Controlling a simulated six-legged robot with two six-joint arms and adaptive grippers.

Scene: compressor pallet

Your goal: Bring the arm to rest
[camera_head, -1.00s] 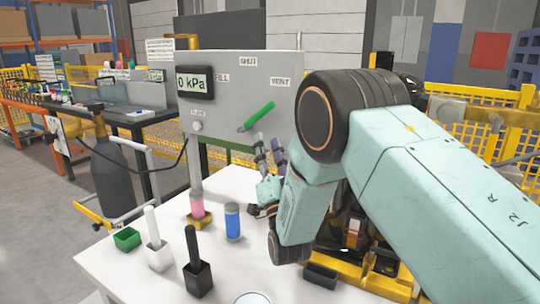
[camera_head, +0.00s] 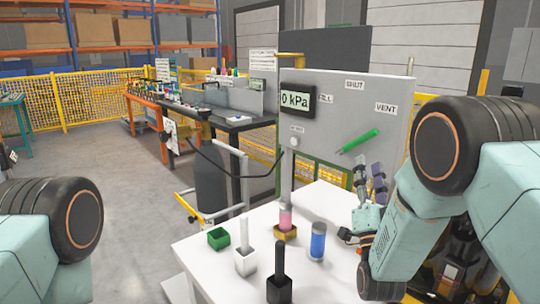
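My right arm (camera_head: 430,190) comes in from the right edge, bent at a dark, copper-ringed joint. My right gripper (camera_head: 367,172) points upward in front of the grey panel, below the green lever handle. Its two fingers stand apart with nothing seen between them, so it looks open. My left arm (camera_head: 45,245) shows at the lower left only as a dark joint and pale green links. My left gripper is out of the picture.
The grey panel (camera_head: 345,135) has a gauge reading 0 kPa (camera_head: 299,100) and a green lever (camera_head: 358,141). The white table (camera_head: 210,252) carries a pink-filled tube (camera_head: 285,217), a blue cylinder (camera_head: 317,243), a green box (camera_head: 218,238), and white and black handled holders. Floor at left is clear.

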